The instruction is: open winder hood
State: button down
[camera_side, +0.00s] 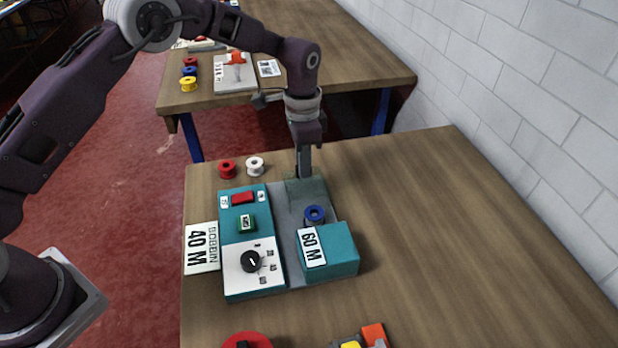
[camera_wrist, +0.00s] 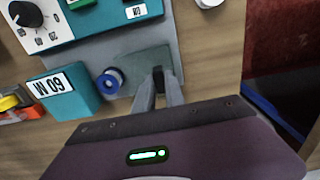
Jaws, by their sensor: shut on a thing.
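The winder (camera_side: 235,284) is a teal and grey machine on the wooden table. Its hood (camera_side: 302,194) is a see-through greenish panel at the back right of the grey base. The hood also shows in the wrist view (camera_wrist: 140,66). My gripper (camera_side: 304,175) is at the hood's far edge, pointing down. In the wrist view my gripper (camera_wrist: 158,82) is shut on a small dark part at the hood's edge, apparently its handle. A blue bobbin (camera_side: 314,214) sits by the hood's near edge. I cannot tell the hood's exact angle.
A teal block (camera_side: 341,255) marked "60 M" stands in front of the bobbin. A dial (camera_side: 250,261) is on the control panel. Red (camera_side: 227,169) and white (camera_side: 255,166) bobbins stand behind the winder. The table's right side is clear, up to a white brick wall.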

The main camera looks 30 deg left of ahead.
jog(key=shift+w+a, duration=0.35)
jog(key=shift+w, duration=0.05)
jog(key=c, duration=1.4)
grip_release()
notch_tip(320, 180, up, 7)
jog(key=shift+r, duration=0.1)
